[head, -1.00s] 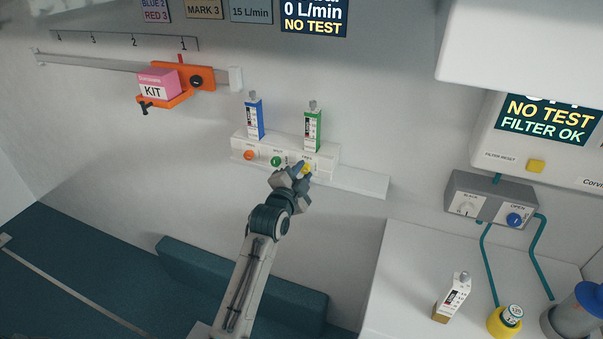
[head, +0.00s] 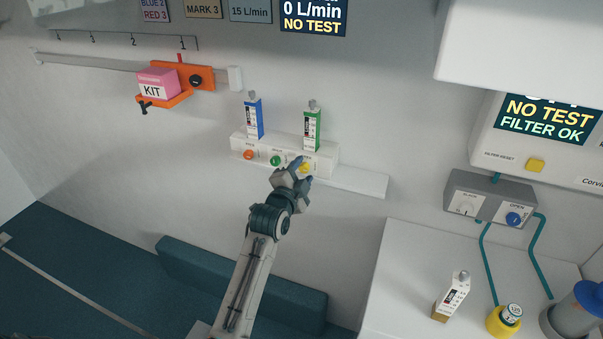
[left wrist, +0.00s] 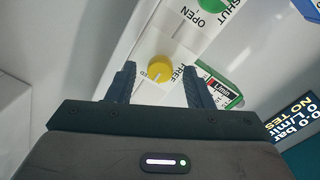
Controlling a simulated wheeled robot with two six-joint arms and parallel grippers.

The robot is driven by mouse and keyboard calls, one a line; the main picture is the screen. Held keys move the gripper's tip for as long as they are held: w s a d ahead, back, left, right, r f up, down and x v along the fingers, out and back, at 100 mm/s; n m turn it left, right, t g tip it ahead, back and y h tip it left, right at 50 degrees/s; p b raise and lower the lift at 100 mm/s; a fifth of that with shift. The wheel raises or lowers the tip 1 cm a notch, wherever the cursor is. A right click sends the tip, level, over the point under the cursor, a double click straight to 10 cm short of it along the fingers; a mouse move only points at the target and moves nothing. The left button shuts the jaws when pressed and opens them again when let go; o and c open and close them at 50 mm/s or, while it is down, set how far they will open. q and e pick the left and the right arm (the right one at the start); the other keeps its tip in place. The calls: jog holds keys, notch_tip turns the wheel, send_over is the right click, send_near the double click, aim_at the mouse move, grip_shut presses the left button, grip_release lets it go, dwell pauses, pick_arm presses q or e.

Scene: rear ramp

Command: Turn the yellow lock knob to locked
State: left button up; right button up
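The yellow knob (head: 306,167) is at the right end of the white wall panel (head: 325,157), partly covered by my left gripper. It shows clearly in the left wrist view (left wrist: 161,67), with the word FREE printed on its right side; other lettering beside it is too small to read. My left gripper (head: 301,172) is open in front of the panel. In the left wrist view its two fingers (left wrist: 160,80) stand apart, one on each side of the knob in the picture. I see no contact with the knob. My right gripper is not in view.
Orange (head: 249,155) and green (head: 276,161) knobs sit left on the same panel. Blue (head: 254,118) and green (head: 312,128) cartridges stand above it. A white ledge (head: 360,181) extends right. A grey valve box (head: 490,200) is farther right. A teal bench (head: 240,285) lies below.

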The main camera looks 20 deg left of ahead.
pick_arm(q)
jog(key=s+b, duration=0.3)
jog(key=s, duration=0.7)
jog(key=shift+s+a+r, duration=0.15)
jog(key=shift+s+r, duration=0.1)
jog(key=shift+s, duration=0.15)
